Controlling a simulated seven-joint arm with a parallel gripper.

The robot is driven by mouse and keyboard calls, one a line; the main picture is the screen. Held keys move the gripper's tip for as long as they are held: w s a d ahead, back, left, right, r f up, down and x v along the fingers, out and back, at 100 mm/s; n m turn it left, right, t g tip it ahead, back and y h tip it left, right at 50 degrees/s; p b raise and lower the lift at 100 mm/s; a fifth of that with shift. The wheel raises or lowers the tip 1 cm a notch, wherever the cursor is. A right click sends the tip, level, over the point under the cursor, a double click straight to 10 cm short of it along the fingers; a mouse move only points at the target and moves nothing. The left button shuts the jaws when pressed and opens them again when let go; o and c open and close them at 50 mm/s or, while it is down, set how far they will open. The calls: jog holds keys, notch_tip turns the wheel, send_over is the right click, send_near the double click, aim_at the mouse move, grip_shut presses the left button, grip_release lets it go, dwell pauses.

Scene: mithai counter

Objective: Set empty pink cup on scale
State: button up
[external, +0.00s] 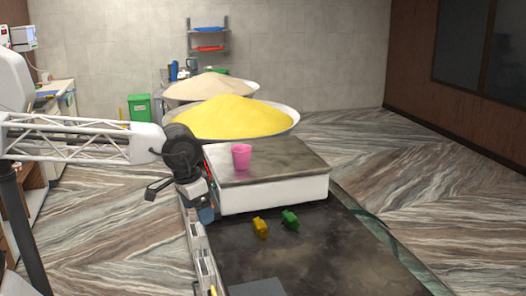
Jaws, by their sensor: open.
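A pink cup (241,157) stands upright on the grey top of a white block (285,192) at the far end of the dark counter. Its inside is too small to make out. My gripper (172,191) is left of the block, apart from the cup, with its jaws open and nothing seen between them.
A yellow piece (261,227) and a green piece (290,219) lie on the dark counter (330,262) before the block. Behind it are wide pans of yellow (230,118) and pale (208,87) heaps. The counter's right front is clear.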

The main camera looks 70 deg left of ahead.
jog(key=s+d+f+m, duration=0.1)
jog(key=s+d+f, duration=0.1)
jog(key=s+f, duration=0.4)
jog(key=s+d+f+m, duration=0.2)
jog(key=s+f, duration=0.4)
jog(key=f, duration=0.3)
jog(key=shift+s+d+f+m, duration=0.25)
jog(key=shift+d+m, duration=0.05)
jog(key=shift+d, duration=0.3)
